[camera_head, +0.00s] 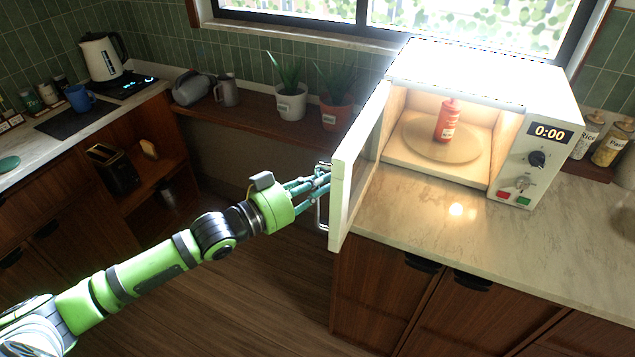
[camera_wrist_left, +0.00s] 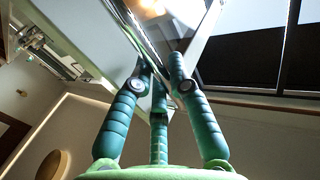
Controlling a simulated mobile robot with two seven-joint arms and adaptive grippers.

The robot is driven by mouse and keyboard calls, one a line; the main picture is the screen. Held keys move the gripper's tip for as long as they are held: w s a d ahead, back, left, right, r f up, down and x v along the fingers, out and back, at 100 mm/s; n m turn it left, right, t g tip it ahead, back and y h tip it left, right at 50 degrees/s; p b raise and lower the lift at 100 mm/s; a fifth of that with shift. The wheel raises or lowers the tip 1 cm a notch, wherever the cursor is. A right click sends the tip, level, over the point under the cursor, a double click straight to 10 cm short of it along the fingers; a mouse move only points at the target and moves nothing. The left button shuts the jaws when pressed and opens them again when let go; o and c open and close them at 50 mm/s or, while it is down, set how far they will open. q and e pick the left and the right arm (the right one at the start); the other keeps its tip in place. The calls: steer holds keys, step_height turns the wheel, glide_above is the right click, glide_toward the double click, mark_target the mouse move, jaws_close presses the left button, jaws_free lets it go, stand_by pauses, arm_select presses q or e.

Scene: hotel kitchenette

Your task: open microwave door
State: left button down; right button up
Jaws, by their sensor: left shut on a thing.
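The white microwave (camera_head: 480,75) stands on the marble counter with its door (camera_head: 352,170) swung wide open towards the left. Inside, a red bottle (camera_head: 446,121) stands on the round turntable (camera_head: 425,145). My left gripper (camera_head: 322,180) is shut on the door handle (camera_head: 322,212) on the door's outer side. In the left wrist view my gripper's teal fingers (camera_wrist_left: 160,80) close together against the handle area, which they partly hide. My right gripper is in neither view.
The marble counter (camera_head: 450,235) in front of the microwave is clear. Two potted plants (camera_head: 290,103) stand on the wooden ledge behind the door. Seasoning bottles (camera_head: 609,146) stand right of the microwave. Open floor (camera_head: 250,290) lies below my left arm.

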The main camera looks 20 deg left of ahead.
arm_select(q)
steer(key=c, duration=1.2)
jaws_free()
steer(key=shift+o, duration=0.2)
steer(key=shift+s, duration=0.1)
steer(key=v, duration=1.2)
steer(key=shift+r, duration=0.1)
